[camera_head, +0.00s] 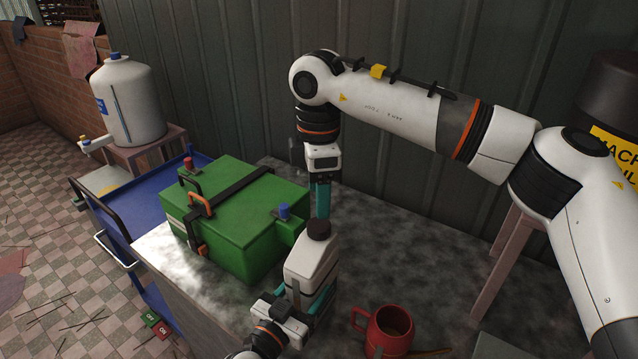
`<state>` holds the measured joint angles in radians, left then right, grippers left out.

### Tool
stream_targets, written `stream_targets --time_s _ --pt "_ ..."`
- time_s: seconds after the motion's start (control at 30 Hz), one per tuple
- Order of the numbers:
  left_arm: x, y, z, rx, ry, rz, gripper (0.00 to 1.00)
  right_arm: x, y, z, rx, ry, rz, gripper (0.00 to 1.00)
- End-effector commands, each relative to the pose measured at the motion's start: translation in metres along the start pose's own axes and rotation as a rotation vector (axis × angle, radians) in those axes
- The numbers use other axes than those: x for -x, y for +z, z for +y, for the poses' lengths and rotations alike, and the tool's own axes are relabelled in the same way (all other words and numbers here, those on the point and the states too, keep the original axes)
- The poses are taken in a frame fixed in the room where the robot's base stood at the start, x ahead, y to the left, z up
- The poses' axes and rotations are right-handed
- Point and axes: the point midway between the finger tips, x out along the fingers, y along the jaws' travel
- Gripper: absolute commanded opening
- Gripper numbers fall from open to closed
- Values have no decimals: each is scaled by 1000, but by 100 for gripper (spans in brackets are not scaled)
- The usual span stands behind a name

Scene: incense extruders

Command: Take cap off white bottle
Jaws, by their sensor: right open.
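The white bottle (311,262) stands near the middle of the grey table, with a dark cap (318,230) on its top. My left gripper (303,293) comes in from the bottom. Its teal fingers lie on both sides of the bottle's lower body and appear shut on it, though the bottle hides part of them. My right gripper (320,212) points down from above, with its teal fingers just over or behind the cap. It is open and holds nothing. I cannot tell whether its tips touch the cap.
A green box (245,238) with a black strap and a blue knob stands close left of the bottle. A red mug (384,331) is at the front right on the table (440,275). The metal wall (240,75) is behind. The table's right middle is clear.

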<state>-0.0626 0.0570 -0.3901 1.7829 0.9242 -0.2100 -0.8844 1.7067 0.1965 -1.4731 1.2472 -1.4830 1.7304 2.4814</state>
Motion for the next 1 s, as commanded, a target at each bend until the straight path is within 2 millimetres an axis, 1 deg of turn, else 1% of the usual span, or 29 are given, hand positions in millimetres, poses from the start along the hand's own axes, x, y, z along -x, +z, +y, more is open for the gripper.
stream_targets --time_s 0.2,0.4,0.57,0.8,0.83,1.0 --pt "0 0 0 0 0 1 0 -35 0 0 1 3 1 63" --pt "0 0 0 0 0 1 0 -60 -1 0 1 2 0 63" --pt "0 0 0 0 0 1 0 -69 -1 0 2 0 0 63" --pt "0 0 0 0 0 1 0 -70 -1 0 2 0 0 63" --pt "0 0 0 0 0 1 0 -70 -1 0 2 0 0 61" --pt "0 -1 0 0 0 1 0 -70 0 0 2 0 0 33"
